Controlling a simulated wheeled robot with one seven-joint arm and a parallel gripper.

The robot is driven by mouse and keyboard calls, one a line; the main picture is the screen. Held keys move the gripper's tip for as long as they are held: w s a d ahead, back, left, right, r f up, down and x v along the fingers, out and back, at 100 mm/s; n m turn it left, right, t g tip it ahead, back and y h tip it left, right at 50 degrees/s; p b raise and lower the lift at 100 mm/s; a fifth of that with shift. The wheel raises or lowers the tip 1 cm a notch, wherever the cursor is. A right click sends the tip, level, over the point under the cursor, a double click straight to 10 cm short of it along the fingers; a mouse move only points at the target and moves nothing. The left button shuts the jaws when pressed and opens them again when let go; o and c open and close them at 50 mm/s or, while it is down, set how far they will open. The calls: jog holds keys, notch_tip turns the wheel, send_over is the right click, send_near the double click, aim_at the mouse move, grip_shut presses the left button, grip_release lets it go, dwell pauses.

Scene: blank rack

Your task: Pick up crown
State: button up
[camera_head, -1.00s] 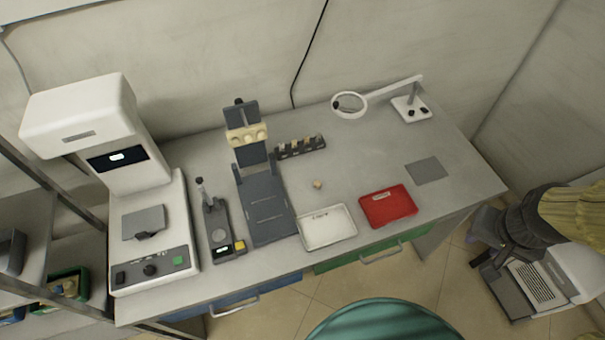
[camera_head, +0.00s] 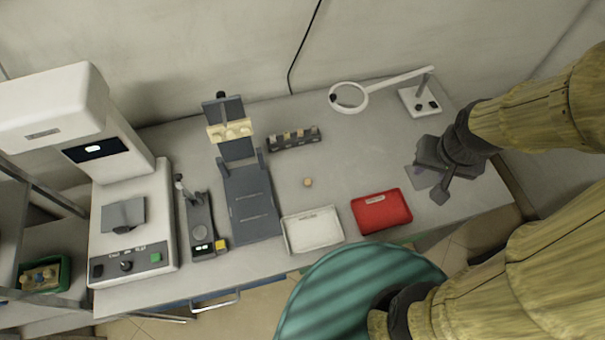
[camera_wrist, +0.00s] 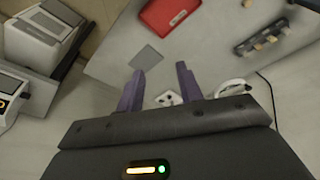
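A small tan crown (camera_head: 308,182) sits alone on the grey table, between the block rack and the trays. My gripper (camera_head: 432,184) is over the right part of the table, above the grey mat and well to the right of the crown. In the wrist view my gripper (camera_wrist: 158,82) has its two fingers spread apart with nothing between them.
A white tray (camera_head: 313,246) and a red tray (camera_head: 381,228) lie at the front edge. A dark rack (camera_head: 293,146) with small tan pieces stands behind the crown. A magnifier lamp (camera_head: 348,112) stands at the back right. A dark grey stand (camera_head: 250,206) is to the left.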

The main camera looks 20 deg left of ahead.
jog(key=shift+o, duration=1.4)
jog(key=shift+s, duration=0.15)
jog(key=w+a+f+m+g+y+b, duration=0.3)
jog(key=w+f+b, duration=0.2)
jog(key=f+b, duration=0.1)
jog(key=w+a+f+m+g+y+b, duration=0.3)
jog(key=w+a+f+m+y+b, duration=0.1)
jog(key=f+b, duration=0.3)
jog(key=w+a+f+m+g+y+b, duration=0.3)
jog(key=w+f+b, duration=0.3)
jog(key=f, duration=0.4)
jog(key=shift+a+f+m+y+b, duration=0.15)
jog(key=shift+a+m+y+b, duration=0.2)
jog(key=shift+m, duration=0.25)
jog(key=shift+w+a+m+g+y, duration=0.1)
jog(key=shift+w+m+g+y, duration=0.2)
jog(key=shift+w+y, duration=0.2)
jog(key=shift+s+a, duration=0.1)
